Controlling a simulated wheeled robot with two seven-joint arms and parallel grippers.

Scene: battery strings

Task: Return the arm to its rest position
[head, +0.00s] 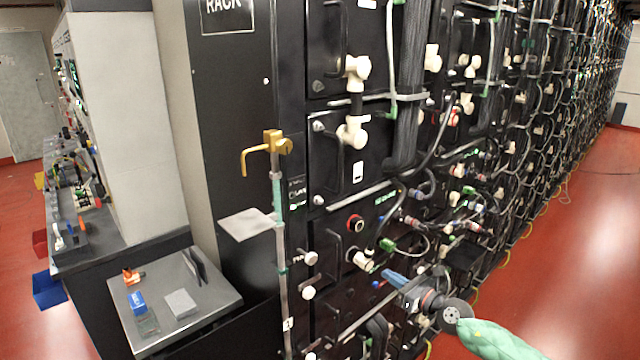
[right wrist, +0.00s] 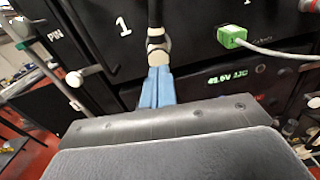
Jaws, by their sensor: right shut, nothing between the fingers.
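My right arm, in a light green sleeve (head: 497,342), comes in from the lower right of the head view. Its gripper (head: 388,274) has blue fingers and is shut, with nothing between them. It is in front of the lower part of the black battery rack (head: 340,240). In the right wrist view the blue fingers (right wrist: 156,72) lie together, pointing at the rack front. Their tips overlap the lower end of a pale connector with a black cable (right wrist: 156,42); I cannot tell whether they touch it. My left gripper is in neither view.
A yellow hook (head: 262,150) and a pale plate (head: 247,223) stick out at the rack's left edge. A grey-topped stand (head: 210,305) with small items is at the lower left. Cables and white connectors crowd the rack front. Red floor (head: 590,240) is clear at right.

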